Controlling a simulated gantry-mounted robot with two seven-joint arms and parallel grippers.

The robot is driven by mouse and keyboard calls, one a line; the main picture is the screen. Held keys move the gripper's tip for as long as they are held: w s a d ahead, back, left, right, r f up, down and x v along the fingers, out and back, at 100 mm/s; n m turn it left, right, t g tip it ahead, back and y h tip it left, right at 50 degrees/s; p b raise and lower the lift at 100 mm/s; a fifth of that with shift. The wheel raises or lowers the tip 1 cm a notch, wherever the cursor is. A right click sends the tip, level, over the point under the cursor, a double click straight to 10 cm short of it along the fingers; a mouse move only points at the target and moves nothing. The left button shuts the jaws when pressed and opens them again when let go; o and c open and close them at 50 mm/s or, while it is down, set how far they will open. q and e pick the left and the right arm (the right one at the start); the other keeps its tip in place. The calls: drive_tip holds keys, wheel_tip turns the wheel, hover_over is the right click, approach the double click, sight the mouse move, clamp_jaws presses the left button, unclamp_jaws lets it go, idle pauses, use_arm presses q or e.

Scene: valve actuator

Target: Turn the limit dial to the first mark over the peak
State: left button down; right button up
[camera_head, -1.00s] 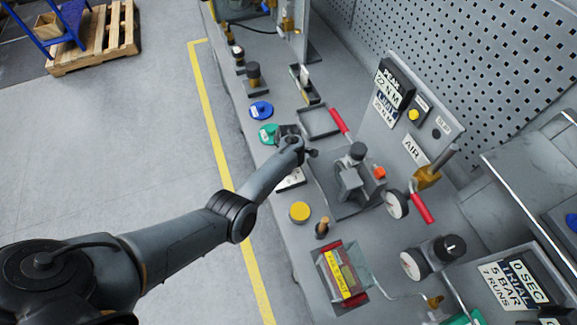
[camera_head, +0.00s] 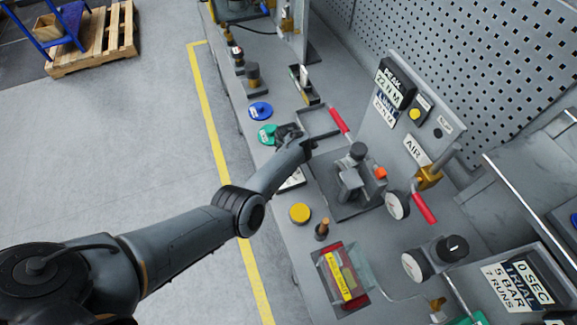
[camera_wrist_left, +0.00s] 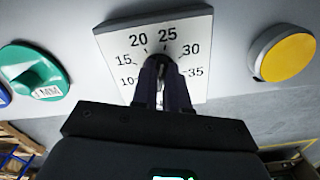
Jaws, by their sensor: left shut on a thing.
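The limit dial's pale scale plate (camera_wrist_left: 190,38) shows marks from 10 to 35 in the left wrist view. My left gripper (camera_wrist_left: 162,72) is shut on the dial's dark knob (camera_wrist_left: 158,52) at the middle of this scale. The fingers cover much of the knob, and I cannot tell which mark it points to. In the head view my arm covers most of the plate (camera_head: 292,181), and the fingertips are hidden. The peak sign (camera_head: 391,84) appears to read 22 N M. The limit sign (camera_head: 384,108) below it is too small to read surely. My right gripper is not in view.
A green knob (camera_wrist_left: 35,70) lies left of the plate and a yellow button (camera_wrist_left: 287,57) right of it. A clamp fixture (camera_head: 355,180) with a red-handled lever stands behind my wrist. A red box with a clear cover (camera_head: 342,275) sits near the front edge.

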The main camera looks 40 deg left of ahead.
use_arm(q)
drive_tip(key=c, duration=1.1)
unclamp_jaws()
drive_tip(key=shift+c, duration=0.2)
drive_tip(key=shift+r, duration=0.1)
wheel_tip(320, 180, up, 11)
drive_tip(key=p, duration=0.3)
drive_tip(key=shift+f+p, duration=0.2)
drive_tip(key=shift+p, duration=0.15)
